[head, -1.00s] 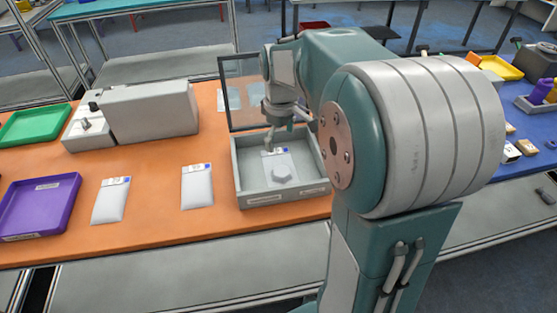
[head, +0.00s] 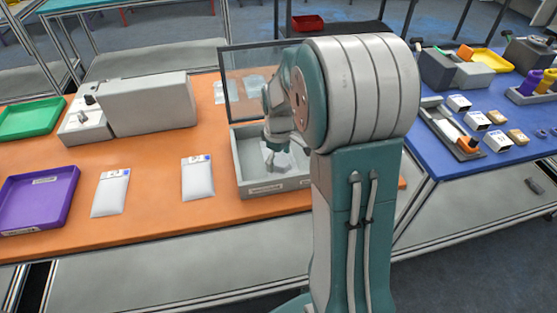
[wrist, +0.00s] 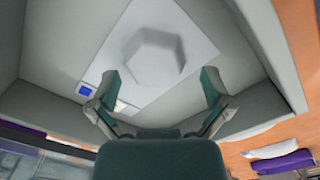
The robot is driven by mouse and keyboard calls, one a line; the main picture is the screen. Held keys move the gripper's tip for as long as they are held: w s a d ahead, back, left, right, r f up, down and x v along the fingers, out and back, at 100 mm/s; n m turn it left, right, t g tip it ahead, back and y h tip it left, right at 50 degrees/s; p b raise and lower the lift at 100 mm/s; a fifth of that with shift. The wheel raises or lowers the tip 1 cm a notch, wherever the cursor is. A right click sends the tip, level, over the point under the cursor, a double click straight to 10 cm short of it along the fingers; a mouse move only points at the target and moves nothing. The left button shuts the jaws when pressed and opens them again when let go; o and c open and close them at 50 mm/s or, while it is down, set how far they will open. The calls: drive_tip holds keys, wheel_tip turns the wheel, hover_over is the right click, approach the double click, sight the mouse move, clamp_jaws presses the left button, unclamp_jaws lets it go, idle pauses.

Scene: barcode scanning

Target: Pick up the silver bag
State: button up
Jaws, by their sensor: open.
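A pale silver bag (wrist: 146,22) lies flat in the grey tray (wrist: 270,40), with a hexagonal bulge in its middle and a blue-marked label at one corner. In the wrist view my gripper (wrist: 160,86) is open, its two green-tipped fingers apart over the label end of the bag. The bulge lies just beyond the fingertips, and nothing is between them. In the head view my gripper (head: 275,155) reaches down inside the grey tray and hides most of the bag. I cannot tell whether the fingers touch it.
Two other pale bags (head: 198,178) (head: 110,194) lie on the orange table left of the tray. A purple tray (head: 38,200), a green tray (head: 30,119) and a grey machine (head: 150,105) stand further left. A dark-framed clear panel (head: 228,95) rises behind the grey tray.

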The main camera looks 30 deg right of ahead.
drive_tip(key=shift+a+f, duration=0.1)
drive_tip(key=shift+f, duration=0.15)
drive_tip(key=shift+d, duration=0.6)
drive_tip(key=c, duration=1.2)
drive_tip(key=shift+a+r, duration=0.1)
drive_tip(key=shift+a, duration=0.25)
drive_tip(key=shift+c, duration=0.4)
